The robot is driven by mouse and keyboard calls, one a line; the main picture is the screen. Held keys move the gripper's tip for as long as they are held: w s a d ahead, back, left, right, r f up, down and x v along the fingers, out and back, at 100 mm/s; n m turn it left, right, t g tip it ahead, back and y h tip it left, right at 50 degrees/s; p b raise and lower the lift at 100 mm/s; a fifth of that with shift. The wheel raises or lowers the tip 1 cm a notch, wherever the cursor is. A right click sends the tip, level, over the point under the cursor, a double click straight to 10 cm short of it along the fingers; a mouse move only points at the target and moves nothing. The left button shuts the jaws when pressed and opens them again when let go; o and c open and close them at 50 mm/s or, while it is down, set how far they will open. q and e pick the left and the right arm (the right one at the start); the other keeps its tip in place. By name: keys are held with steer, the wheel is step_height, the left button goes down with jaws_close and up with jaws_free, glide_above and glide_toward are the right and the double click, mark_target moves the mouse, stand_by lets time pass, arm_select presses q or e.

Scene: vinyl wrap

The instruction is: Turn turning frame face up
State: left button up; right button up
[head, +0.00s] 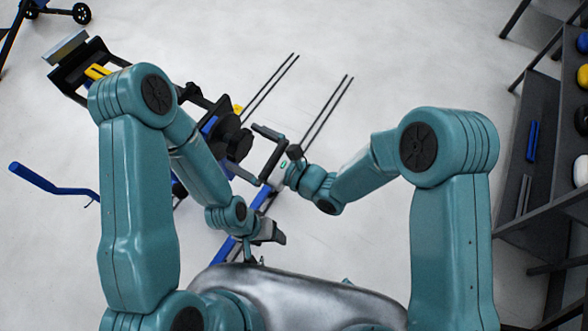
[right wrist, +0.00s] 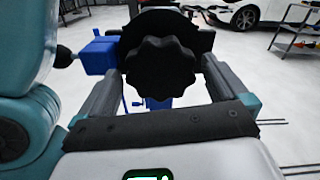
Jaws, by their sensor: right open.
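The turning frame stands left of centre in the head view, with blue beams (head: 208,126), a black clamp end (head: 75,68) and a black lobed knob (head: 236,138). My left arm hides part of it. My right gripper (head: 240,146) is open, with one finger on each side of the knob. In the right wrist view the knob (right wrist: 160,66) sits between the two spread fingers, with a blue block (right wrist: 98,56) to its left. I cannot tell whether the fingers touch the knob. My left gripper (head: 271,231) is low in the middle, near a blue beam; its opening is unclear.
A dark shelf rack (head: 540,150) with coloured items stands at the right. A blue handle (head: 45,182) sticks out at the left. Thin dark rails (head: 325,110) reach over the pale floor behind. A white car (right wrist: 235,12) shows far back in the right wrist view.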

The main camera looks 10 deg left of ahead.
steer(key=b+v, duration=0.1)
steer(key=v, duration=1.1)
steer(key=shift+d+b, duration=0.3)
steer(key=shift+d, duration=0.05)
steer(key=shift+s, duration=0.1)
steer(key=w+d+f+t+h, duration=0.2)
steer(key=w+d+f+h, duration=0.1)
steer(key=d+f+h, duration=0.9)
steer(key=s+d+f+n+g, duration=0.2)
steer(key=s+f+n, duration=0.3)
steer(key=n, duration=0.3)
steer(key=s+d+f+n+g+h, duration=0.1)
steer(key=s+d+f+n+g, duration=0.2)
steer(key=n, duration=0.6)
steer(key=shift+s+d+f+n+g, duration=0.35)
steer(key=shift+s+f+g, duration=0.95)
steer(key=shift+s, duration=1)
